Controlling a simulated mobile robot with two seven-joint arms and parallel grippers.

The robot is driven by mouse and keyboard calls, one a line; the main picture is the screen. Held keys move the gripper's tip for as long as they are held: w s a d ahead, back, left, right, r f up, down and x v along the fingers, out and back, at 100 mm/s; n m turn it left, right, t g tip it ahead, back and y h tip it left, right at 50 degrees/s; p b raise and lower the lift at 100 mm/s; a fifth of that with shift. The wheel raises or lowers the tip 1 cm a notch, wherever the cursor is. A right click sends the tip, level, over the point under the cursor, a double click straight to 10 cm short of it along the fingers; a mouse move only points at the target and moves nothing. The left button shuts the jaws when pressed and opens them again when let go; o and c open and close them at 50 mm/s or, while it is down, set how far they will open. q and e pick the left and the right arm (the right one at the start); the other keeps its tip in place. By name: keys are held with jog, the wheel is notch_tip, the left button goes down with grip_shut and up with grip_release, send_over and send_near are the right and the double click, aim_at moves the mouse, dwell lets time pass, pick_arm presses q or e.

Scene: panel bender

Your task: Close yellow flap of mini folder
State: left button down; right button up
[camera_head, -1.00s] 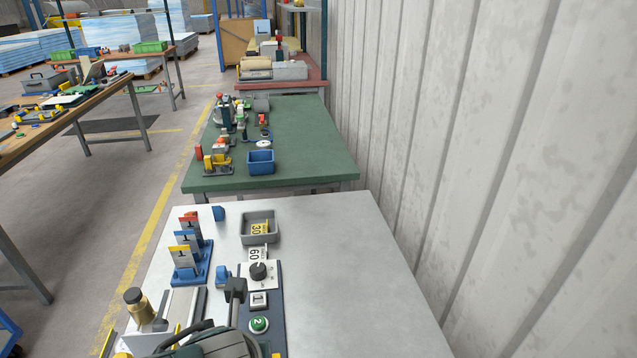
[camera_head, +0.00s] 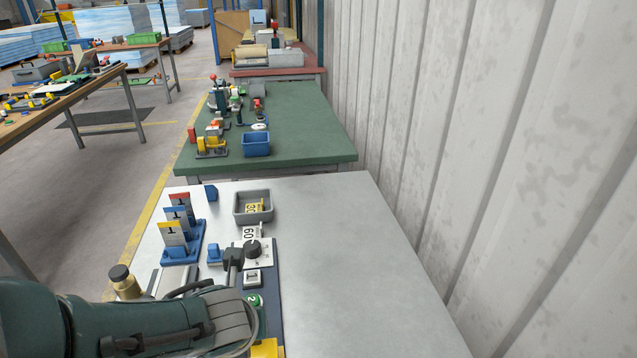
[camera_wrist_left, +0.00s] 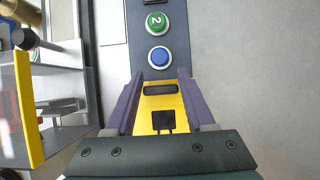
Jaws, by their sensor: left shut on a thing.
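In the left wrist view, my left gripper (camera_wrist_left: 158,78) has its two purple fingers on either side of a yellow piece (camera_wrist_left: 160,105) with dark slots, and is shut on it. This piece sits at the dark control panel, below the blue button. A yellow upright strip (camera_wrist_left: 28,108), which looks like the mini folder's flap, stands at the left beside the grey folder body (camera_wrist_left: 65,85), apart from my fingers. In the head view my left forearm covers most of the folder, and the fingers are hidden. My right gripper is not in view.
The control panel carries a green button (camera_wrist_left: 156,22), a blue button (camera_wrist_left: 159,57) and a black knob (camera_head: 253,248). A blue rack of numbered cards (camera_head: 184,240) and a grey tray (camera_head: 253,207) stand behind. The right part of the table (camera_head: 350,270) is clear.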

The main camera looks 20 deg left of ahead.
pick_arm(q)
jog(key=shift+w+a, duration=0.25)
jog(key=c, duration=0.7)
grip_release()
jog(key=shift+o, duration=0.9)
jog(key=shift+w+a+r, duration=0.1)
jog(key=shift+w+r, duration=0.05)
jog(key=shift+w, duration=0.05)
jog(key=shift+o, duration=1.4)
jog(key=shift+s, duration=0.1)
jog(key=shift+s, duration=0.1)
jog(key=p+v, duration=1)
